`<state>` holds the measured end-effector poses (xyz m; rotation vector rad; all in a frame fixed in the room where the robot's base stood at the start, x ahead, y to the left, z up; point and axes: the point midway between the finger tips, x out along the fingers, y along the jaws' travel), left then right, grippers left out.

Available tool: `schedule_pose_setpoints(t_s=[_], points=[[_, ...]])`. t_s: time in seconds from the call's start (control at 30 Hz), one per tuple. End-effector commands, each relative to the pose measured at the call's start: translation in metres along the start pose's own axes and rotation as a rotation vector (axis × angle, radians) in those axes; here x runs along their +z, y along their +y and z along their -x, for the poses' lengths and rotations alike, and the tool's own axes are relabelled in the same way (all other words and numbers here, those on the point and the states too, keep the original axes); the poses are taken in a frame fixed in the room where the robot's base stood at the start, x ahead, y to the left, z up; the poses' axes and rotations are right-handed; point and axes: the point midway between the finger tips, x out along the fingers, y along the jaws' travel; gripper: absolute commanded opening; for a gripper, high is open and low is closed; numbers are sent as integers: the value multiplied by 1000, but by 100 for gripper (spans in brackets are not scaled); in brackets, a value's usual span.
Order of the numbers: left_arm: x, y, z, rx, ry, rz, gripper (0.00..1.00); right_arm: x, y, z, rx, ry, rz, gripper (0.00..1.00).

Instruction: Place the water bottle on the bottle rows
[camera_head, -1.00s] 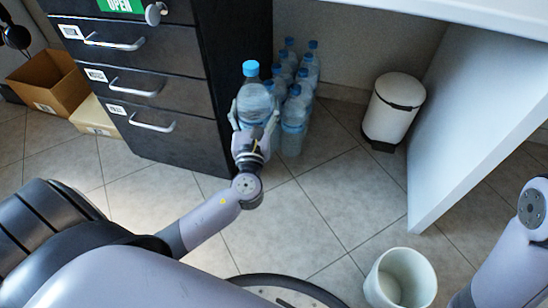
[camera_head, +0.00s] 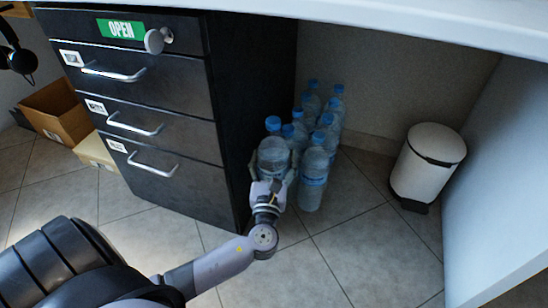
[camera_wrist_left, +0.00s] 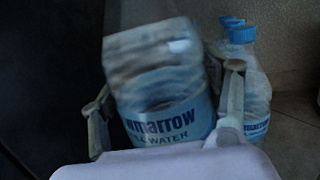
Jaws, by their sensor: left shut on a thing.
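My left gripper (camera_head: 271,183) is shut on a clear water bottle (camera_head: 273,155) with a blue cap. The bottle is upright or slightly tilted, between the drawer cabinet and the bottle rows. In the left wrist view the held bottle (camera_wrist_left: 165,90) sits between the two fingers, its label partly readable and its upper part blurred. The bottle rows (camera_head: 314,170) are several similar blue-capped bottles standing on the floor, just right of and behind the held one. They also show in the left wrist view (camera_wrist_left: 257,95) at right. Whether the held bottle touches the floor is not clear. My right gripper is not in view.
A black drawer cabinet (camera_head: 165,108) stands close on the left of the gripper. A white bin (camera_head: 427,165) stands to the right, beside a white desk panel (camera_head: 500,175). A white desktop (camera_head: 400,18) overhangs above. Tiled floor (camera_head: 350,240) is clear in front.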

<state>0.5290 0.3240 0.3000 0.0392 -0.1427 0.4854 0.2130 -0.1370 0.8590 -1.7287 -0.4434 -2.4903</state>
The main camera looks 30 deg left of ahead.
Motion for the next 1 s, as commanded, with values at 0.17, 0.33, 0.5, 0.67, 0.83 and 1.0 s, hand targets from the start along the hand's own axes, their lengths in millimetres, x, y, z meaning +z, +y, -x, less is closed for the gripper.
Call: schedule_pose_setpoints(t_s=[0.17,0.33,0.5,0.67,0.83,1.0], points=[[-36,0,4,3,-13,0,9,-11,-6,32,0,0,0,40],[-54,0,7,2,-14,2,9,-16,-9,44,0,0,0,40],[-59,0,8,2,-13,2,9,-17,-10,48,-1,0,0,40],[-69,0,9,2,-12,1,9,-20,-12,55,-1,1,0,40],[-92,0,12,2,-12,2,9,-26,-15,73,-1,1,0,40],[-102,0,14,3,-13,2,9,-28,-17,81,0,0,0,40]])
